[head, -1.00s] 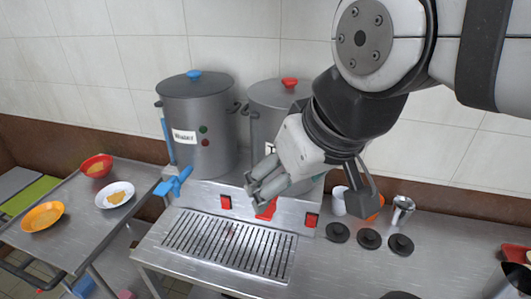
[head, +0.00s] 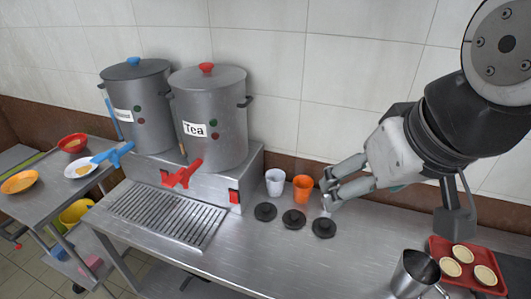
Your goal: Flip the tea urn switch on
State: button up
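The tea urn (head: 222,118) is a grey metal pot with a "Tea" label, a red lid knob, a red tap (head: 182,173) and small green and dark red round spots beside the label. It stands on a metal base with two red switches: the right switch (head: 234,197) is below the tea urn and the left switch (head: 164,176) is left of the red tap. Their on or off position is too small to tell. My gripper (head: 326,190) is right of the urn, near the orange cup, with its fingers apart and nothing visible between them.
A second urn (head: 148,100) with a blue tap stands left. A drip grate (head: 165,215) lies in front. A white cup (head: 275,182), an orange cup (head: 302,188) and black lids (head: 293,220) stand right. A metal jug (head: 412,275) and red tray (head: 440,250) are at front right.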

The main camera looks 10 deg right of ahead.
aim_at(233, 195)
jog(key=u, duration=0.45)
jog(key=l+u, duration=0.2)
jog(key=k+l+u, duration=0.15)
jog(key=l, duration=0.25)
